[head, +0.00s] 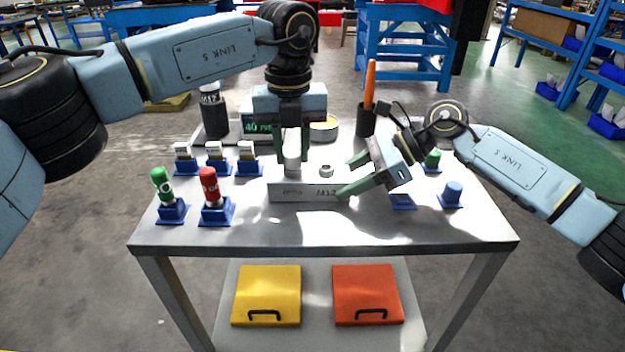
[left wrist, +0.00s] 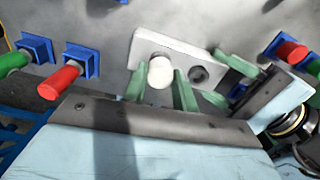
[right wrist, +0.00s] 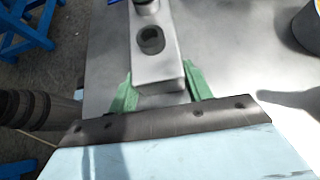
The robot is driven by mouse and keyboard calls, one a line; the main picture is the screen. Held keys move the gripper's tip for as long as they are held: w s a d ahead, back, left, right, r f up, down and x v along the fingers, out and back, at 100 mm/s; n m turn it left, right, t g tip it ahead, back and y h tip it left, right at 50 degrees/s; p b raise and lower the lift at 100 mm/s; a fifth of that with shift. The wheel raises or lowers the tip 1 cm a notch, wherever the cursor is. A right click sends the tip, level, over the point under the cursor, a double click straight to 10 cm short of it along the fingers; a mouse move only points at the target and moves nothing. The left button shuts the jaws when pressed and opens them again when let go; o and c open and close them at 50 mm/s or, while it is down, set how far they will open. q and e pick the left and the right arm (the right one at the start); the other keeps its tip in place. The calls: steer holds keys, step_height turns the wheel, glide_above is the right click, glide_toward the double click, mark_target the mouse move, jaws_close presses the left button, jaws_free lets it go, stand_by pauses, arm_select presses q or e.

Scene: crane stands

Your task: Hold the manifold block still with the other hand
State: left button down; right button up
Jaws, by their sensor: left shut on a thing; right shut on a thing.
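The grey manifold block (head: 282,194) lies on the table near its middle. My right gripper (head: 352,176) is shut across its right end, one finger on each long side; the right wrist view also shows the block (right wrist: 157,70) between the fingers (right wrist: 161,88). My left gripper (head: 292,161) points down over the block's left part, shut on a white cylindrical plug (head: 292,153). The plug also shows in the left wrist view (left wrist: 160,73), upright at the block. I cannot tell how deep it sits. An open round port (head: 326,170) shows to its right.
Green (head: 162,184) and red (head: 209,186) plugs stand in blue stands at the front left. Several stands with white-topped pieces (head: 215,152) are behind them. A blue piece (head: 452,193) stands at the right. A dark cup with an orange tool (head: 370,85) stands behind. The table's front strip is clear.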

arm_select(q)
steer(key=n, duration=0.2)
steer(key=shift+r+n, duration=0.2)
steer(key=shift+n, duration=0.1)
steer(key=shift+n, duration=2.5)
steer(key=shift+n, duration=0.9)
steer(key=n, duration=0.3)
steer(key=shift+n, duration=0.3)
